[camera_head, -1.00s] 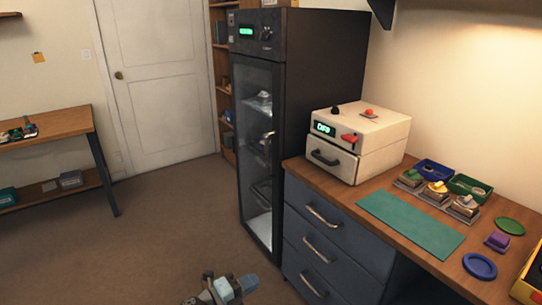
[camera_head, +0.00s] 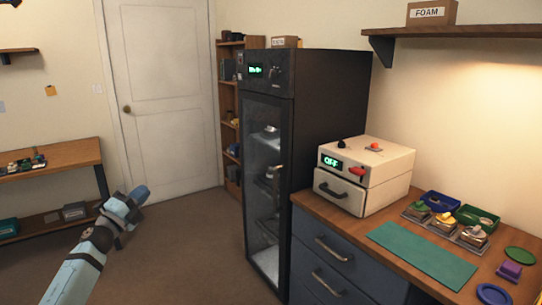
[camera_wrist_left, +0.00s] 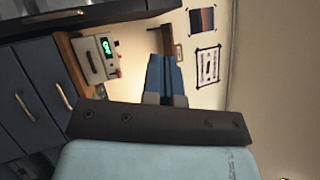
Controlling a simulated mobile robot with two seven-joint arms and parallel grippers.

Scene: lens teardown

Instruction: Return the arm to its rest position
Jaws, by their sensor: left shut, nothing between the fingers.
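My left arm comes in from the lower left of the head view, a light blue arm with dark bands. My left gripper (camera_head: 138,194) is raised in front of the brown floor and the white door, left of the tall dark cabinet. In the left wrist view its blue fingers (camera_wrist_left: 164,72) are together, with nothing between them. It is apart from the furniture and touches nothing visible. My right gripper is in neither view.
The dark glass-door cabinet (camera_head: 268,180) stands in the middle. The wooden counter (camera_head: 372,222) at right holds a cream box oven (camera_head: 366,172), a green mat (camera_head: 422,254) and trays with small parts. A wooden bench (camera_head: 50,158) is at left. The floor between is clear.

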